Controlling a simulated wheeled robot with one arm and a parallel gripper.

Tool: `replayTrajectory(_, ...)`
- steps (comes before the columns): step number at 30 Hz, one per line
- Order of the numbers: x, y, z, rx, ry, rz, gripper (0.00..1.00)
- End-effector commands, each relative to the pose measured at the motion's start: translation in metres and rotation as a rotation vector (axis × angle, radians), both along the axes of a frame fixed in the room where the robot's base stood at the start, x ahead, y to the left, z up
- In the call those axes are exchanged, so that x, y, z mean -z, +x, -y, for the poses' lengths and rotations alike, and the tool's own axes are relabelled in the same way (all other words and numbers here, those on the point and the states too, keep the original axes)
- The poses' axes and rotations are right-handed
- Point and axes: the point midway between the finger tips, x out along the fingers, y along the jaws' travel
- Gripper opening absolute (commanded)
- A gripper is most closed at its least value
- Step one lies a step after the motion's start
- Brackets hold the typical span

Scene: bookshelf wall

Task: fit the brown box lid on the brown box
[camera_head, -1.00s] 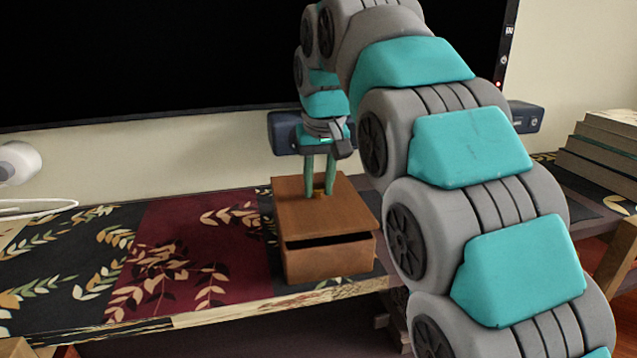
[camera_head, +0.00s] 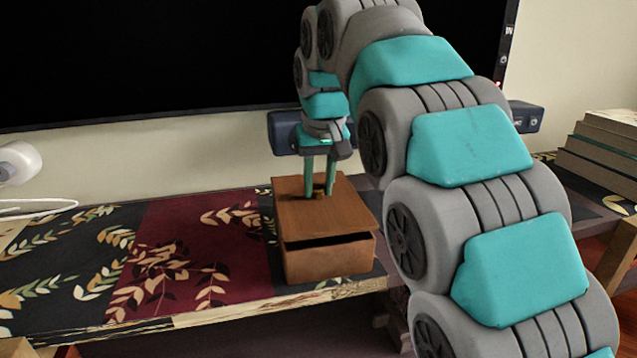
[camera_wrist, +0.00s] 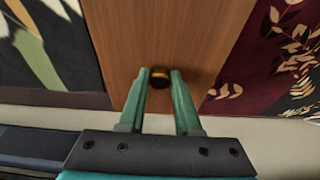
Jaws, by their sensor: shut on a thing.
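The brown box (camera_head: 330,262) stands on the patterned shelf top near its front edge. The brown box lid (camera_head: 330,221) lies over it, tilted, with a dark gap under its front edge. In the wrist view the lid (camera_wrist: 165,35) fills the top middle, with a small brass-coloured knob (camera_wrist: 156,77) on it. My gripper (camera_head: 320,192) points down at the lid, and its green fingers are shut on the knob. It also shows in the wrist view (camera_wrist: 160,76), one finger on each side of the knob. The lid's back edge contact with the box is hidden.
A large black screen (camera_head: 150,60) is behind the shelf top. A dark speaker bar (camera_head: 285,132) stands behind my gripper. A white rounded object (camera_head: 18,162) is at the far left, and stacked books (camera_head: 605,150) are at the right. The shelf top (camera_head: 200,240) left of the box is clear.

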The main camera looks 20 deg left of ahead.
Motion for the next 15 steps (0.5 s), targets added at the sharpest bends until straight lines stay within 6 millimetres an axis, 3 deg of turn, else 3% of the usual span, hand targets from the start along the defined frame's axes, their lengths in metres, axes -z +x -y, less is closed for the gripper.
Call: replayTrajectory(15, 0.0029, 0.0000, -0.0001, 0.000, 0.001, 0.002, 0.00)
